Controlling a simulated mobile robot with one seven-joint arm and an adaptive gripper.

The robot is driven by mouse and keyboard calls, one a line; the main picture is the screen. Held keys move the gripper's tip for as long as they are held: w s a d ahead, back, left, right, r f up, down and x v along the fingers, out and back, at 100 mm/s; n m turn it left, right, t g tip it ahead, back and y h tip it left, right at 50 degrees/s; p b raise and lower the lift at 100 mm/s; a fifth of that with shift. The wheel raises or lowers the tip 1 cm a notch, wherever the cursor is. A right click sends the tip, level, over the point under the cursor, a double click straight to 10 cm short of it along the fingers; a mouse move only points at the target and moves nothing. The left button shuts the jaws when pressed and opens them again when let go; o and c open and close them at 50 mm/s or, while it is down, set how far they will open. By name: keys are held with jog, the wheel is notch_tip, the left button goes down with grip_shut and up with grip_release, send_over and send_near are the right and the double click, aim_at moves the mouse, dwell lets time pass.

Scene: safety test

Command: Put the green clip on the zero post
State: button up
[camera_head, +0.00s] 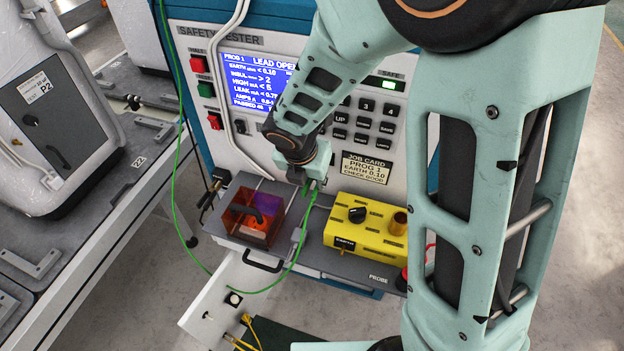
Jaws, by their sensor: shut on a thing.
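My gripper (308,182) points down in front of the tester's lower panel, above the gap between the transparent orange box and the yellow box. It is shut on the green clip (307,190), which is small and partly hidden by the fingers. A green lead (291,262) hangs from there, loops low by the open drawer, and runs up the left of the tester. No post marked zero is legible. A small dark post (208,315) and a black round fitting (233,299) are in the pale open drawer (222,280); I cannot tell whether either is the zero post.
The yellow box (365,232) has a black knob and a brass cylinder (399,223). The orange box (253,214) stands left of my gripper. The tester screen (252,80) reads "LEAD OPEN". A job card (367,168) is close to the right. Yellow leads (247,330) lie low.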

jog(key=shift+w+d, duration=0.1)
jog(key=shift+w, duration=0.15)
jog(key=shift+w+d+p, duration=0.1)
jog(key=shift+w+p, duration=0.2)
jog(key=shift+w, duration=0.05)
dwell(0.8)
jog(key=o, duration=1.1)
jog(key=shift+c, duration=0.2)
jog(key=v, duration=1.2)
